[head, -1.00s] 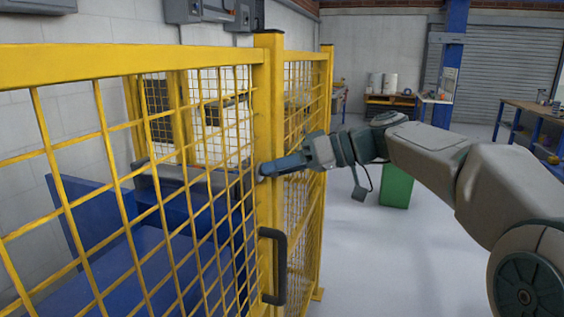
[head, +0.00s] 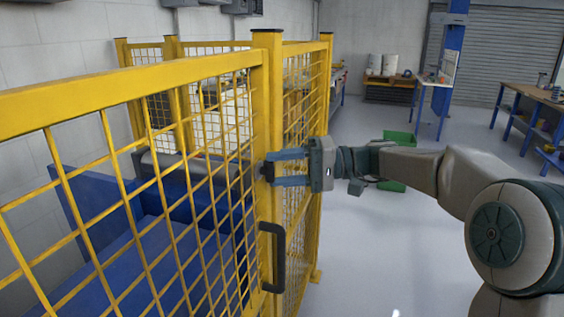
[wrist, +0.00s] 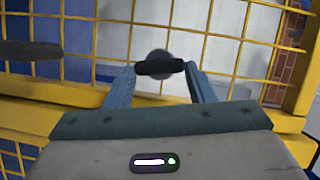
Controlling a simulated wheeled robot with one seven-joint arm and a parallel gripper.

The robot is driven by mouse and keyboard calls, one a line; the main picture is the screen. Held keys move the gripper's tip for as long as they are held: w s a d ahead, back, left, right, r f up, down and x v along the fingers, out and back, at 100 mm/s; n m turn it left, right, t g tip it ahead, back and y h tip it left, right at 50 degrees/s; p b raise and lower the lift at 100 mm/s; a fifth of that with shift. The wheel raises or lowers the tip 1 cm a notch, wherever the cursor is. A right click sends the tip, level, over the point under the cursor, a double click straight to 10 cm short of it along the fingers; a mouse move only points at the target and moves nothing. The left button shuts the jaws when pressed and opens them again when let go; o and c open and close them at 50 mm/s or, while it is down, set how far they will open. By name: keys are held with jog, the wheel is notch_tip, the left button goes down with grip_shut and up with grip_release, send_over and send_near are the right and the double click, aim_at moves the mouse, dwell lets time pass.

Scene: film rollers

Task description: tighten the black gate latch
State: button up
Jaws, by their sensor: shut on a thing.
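The black gate latch (head: 267,171) is on the yellow gate post in the head view. My gripper (head: 270,169) reaches it from the right, with one blue finger above the latch and one below. In the wrist view the latch (wrist: 160,67) is a short black bar spanning the space between the two fingertips (wrist: 161,69), with a round grey shape behind it. My gripper is shut on the latch. The latch is small in the head view, and its exact angle there is hard to tell.
A dark D-shaped handle (head: 277,258) sits on the gate below the latch. Yellow mesh fencing (head: 125,72) encloses a blue machine (head: 130,270) with a roller (head: 185,166). A green bin (head: 398,140) stands behind my arm.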

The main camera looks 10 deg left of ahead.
jog(key=shift+m+y+p, duration=0.3)
jog(key=shift+m+y, duration=0.1)
jog(key=shift+m, duration=0.3)
jog(key=shift+f, duration=0.1)
jog(key=o, duration=1)
jog(key=v, duration=1.4)
jog(key=shift+w, duration=0.15)
jog(key=shift+a, duration=0.1)
